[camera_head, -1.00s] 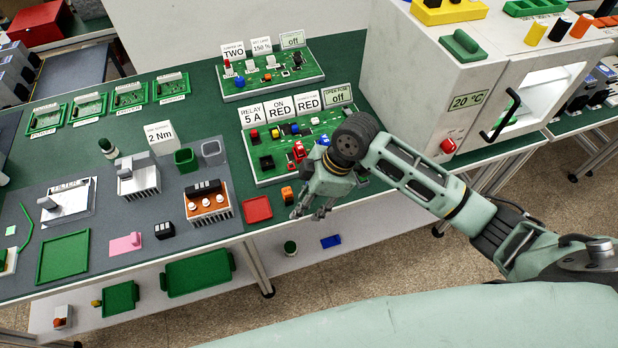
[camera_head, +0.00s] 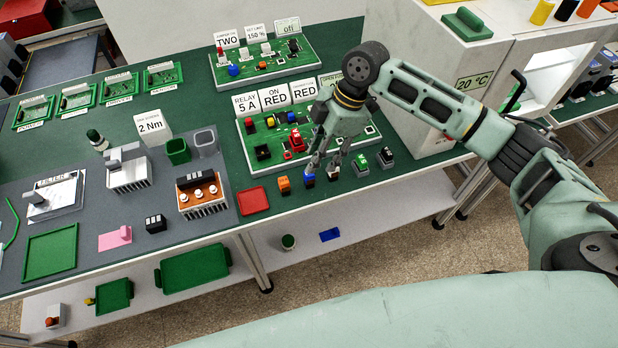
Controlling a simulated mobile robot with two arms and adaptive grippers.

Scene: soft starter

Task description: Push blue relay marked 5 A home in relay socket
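A row of small blocks stands along the table's front edge, and one of them is a blue relay (camera_head: 309,181); any marking on it is too small to read. My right gripper (camera_head: 323,170) points down over the row, its fingers apart and nothing visible between them. One fingertip is close to the blue relay's top; I cannot tell whether they touch. A black socket (camera_head: 262,153), which looks like the relay socket, sits at the left of the green board (camera_head: 249,170) behind, under the "RELAY 5 A" card (camera_head: 245,102). My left gripper is out of view.
A red tray (camera_head: 253,201) lies to the left. A red part (camera_head: 297,140) rises from the board. The white oven (camera_head: 420,90) stands right.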

